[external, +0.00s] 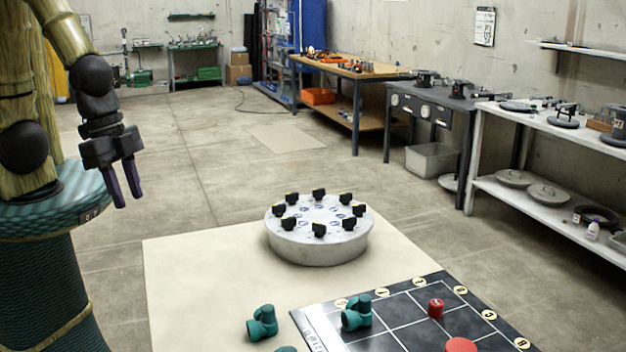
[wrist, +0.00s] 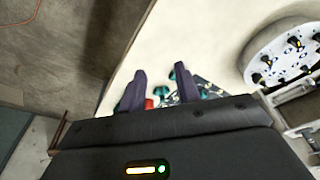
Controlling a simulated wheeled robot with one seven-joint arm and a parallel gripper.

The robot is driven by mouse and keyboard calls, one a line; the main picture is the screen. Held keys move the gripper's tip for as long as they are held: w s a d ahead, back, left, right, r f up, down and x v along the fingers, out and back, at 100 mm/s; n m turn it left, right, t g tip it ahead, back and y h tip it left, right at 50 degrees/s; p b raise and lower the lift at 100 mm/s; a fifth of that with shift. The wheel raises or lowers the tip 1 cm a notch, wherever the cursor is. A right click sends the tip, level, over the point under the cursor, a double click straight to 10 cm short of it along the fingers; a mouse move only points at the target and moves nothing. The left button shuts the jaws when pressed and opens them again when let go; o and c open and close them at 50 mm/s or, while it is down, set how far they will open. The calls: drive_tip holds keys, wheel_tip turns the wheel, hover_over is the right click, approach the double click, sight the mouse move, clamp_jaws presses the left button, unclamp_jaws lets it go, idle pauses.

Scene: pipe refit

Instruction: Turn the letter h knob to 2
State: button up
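A round pale dial block (external: 318,250) stands on the cream table, with a ring of several black knobs with yellow marks on its top. It shows at the right edge of the wrist view (wrist: 252,72). The letters beside the knobs are too small to read, so I cannot tell which knob is h or where it points. My gripper (external: 126,185) hangs at the upper left of the external view, well away from the dial block. Its two dark purple fingers are apart with nothing between them; they also show in the wrist view (wrist: 160,92).
A black gridded board (external: 400,318) lies at the front right of the cream table (external: 200,270). A teal pipe piece (external: 356,312) and red pieces (external: 436,307) stand on it. Another teal piece (external: 262,323) stands left of it. The table's left part is clear.

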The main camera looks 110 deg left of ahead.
drive_tip(key=w+a+r+n, duration=0.1)
drive_tip(key=w+a+n, duration=0.1)
drive_tip(key=w+a, duration=0.5)
drive_tip(key=n+g+p, duration=0.1)
drive_tip(key=n+g, duration=0.2)
drive_tip(key=n, duration=0.4)
hover_over(289, 218)
drive_tip(key=shift+a+r, duration=0.1)
drive_tip(key=shift+r, duration=0.15)
drive_tip(key=shift+f, duration=0.1)
wheel_tip(289, 218, down, 17)
drive_tip(key=p, duration=0.3)
drive_tip(key=shift+f, duration=0.15)
drive_tip(key=shift+c, duration=0.2)
clamp_jaws()
